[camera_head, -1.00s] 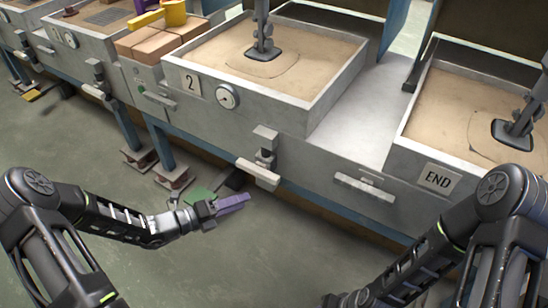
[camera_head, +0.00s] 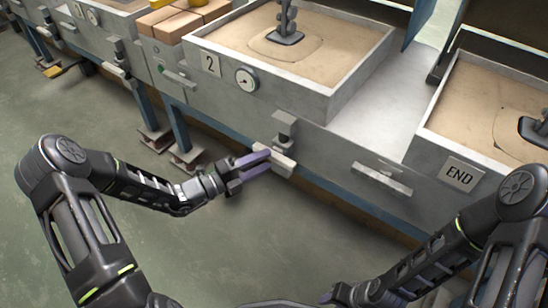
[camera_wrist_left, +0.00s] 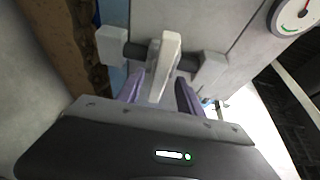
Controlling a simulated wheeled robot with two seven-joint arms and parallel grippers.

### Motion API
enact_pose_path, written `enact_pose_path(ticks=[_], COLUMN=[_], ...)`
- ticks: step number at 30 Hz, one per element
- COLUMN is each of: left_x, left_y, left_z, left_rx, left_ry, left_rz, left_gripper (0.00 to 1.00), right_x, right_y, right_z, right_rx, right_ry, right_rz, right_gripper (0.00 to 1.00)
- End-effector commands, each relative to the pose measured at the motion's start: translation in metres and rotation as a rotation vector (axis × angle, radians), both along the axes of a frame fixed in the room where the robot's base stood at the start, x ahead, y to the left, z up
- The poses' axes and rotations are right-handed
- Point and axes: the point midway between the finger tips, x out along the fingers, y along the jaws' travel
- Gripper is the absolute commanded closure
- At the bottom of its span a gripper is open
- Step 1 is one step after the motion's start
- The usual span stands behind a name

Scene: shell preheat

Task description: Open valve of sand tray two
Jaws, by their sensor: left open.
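Sand tray two (camera_head: 322,96) is a grey metal box of sand with a "2" plate (camera_head: 211,64) and a round gauge (camera_head: 247,79) on its front. Its pale valve lever (camera_head: 285,165) sits low on the front, below a grey block (camera_head: 284,124). My left gripper (camera_head: 266,162) is open, with its purple fingers at the lever. In the left wrist view the lever (camera_wrist_left: 166,58) stands out from a dark rod between two blocks, ahead of the gap between the fingers (camera_wrist_left: 160,92). Contact cannot be told. My right gripper (camera_head: 328,297) shows only partly at the bottom edge.
The END tray (camera_head: 462,172) stands at the right, with a pale handle (camera_head: 383,178) on the panel left of it. Brown blocks (camera_head: 178,24) lie left of tray two. Metal-footed legs (camera_head: 186,158) stand below. The floor in front (camera_head: 240,235) is clear.

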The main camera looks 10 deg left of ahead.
Motion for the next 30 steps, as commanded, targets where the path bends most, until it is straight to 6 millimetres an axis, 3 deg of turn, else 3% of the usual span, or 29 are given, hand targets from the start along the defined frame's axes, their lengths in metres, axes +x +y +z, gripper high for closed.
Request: enact_pose_path(ticks=[8, 18, 30], left_x=[0.027, 0.03, 0.03], left_y=[-0.026, -0.029, -0.029], left_z=[-0.001, 0.0, 0.0], left_rx=[0.001, 0.001, 0.001], left_ry=[-0.001, -0.001, 0.0], left_rz=[-0.001, 0.001, 0.0], left_gripper=[0.56, 0.56, 0.89], right_x=[0.003, 0.003, 0.003], right_y=[-0.003, -0.003, -0.003], right_z=[-0.012, -0.012, -0.012], right_rx=[-0.005, -0.005, -0.005], right_ry=[-0.005, -0.006, -0.006], right_rz=[-0.008, -0.009, -0.008], right_gripper=[0.64, 0.64, 0.64])
